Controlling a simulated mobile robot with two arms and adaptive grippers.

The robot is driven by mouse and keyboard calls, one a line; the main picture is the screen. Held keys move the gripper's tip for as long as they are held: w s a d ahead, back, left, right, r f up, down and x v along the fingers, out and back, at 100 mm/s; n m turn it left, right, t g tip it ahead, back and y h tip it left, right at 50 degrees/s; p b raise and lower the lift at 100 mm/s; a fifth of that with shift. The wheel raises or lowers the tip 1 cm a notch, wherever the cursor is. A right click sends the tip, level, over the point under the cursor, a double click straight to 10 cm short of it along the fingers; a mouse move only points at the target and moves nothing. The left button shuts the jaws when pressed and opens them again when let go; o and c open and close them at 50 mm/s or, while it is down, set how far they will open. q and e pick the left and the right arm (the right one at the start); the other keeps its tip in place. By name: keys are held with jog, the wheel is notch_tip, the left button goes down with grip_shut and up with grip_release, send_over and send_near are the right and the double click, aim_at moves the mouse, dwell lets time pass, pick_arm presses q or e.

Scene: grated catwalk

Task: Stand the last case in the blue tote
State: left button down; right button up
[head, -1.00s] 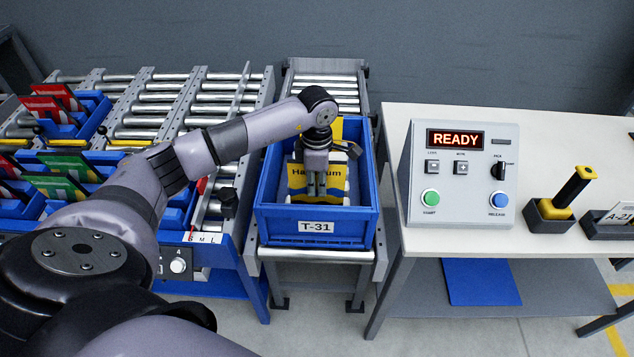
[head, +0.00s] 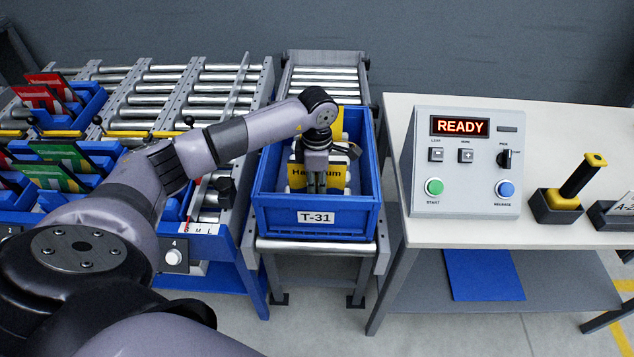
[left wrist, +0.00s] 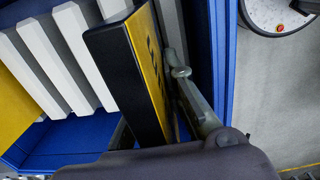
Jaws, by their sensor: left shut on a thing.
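The blue tote (head: 270,222), labelled T-31, stands on a short roller stand in the middle of the head view. My left gripper (head: 317,188) reaches into it from above and is shut on a yellow case (head: 300,178) with dark lettering. The case stands upright inside the tote; its lower edge is hidden by the front wall. The left wrist view shows its black edge and yellow face (left wrist: 145,65) beside a gripper finger. White slats (left wrist: 45,60) stand in the tote beside it. Another yellow surface (left wrist: 14,105) lies beyond them. My right gripper is not in view.
A bench to the right carries a control box (head: 465,165) reading READY and a black-and-yellow handled tool (head: 575,185) in a holder. To the left, a roller conveyor holds blue racks with red and green cases (head: 65,165). Tote walls surround my left gripper closely.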

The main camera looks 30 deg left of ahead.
pick_arm(q)
jog(key=shift+f+b, duration=0.9)
jog(key=shift+f, duration=0.35)
jog(key=c, duration=1.6)
grip_release()
jog(key=shift+o, duration=0.7)
jog(key=shift+o, duration=1.4)
notch_tip(320, 180, up, 8)
jog(key=p, duration=0.5)
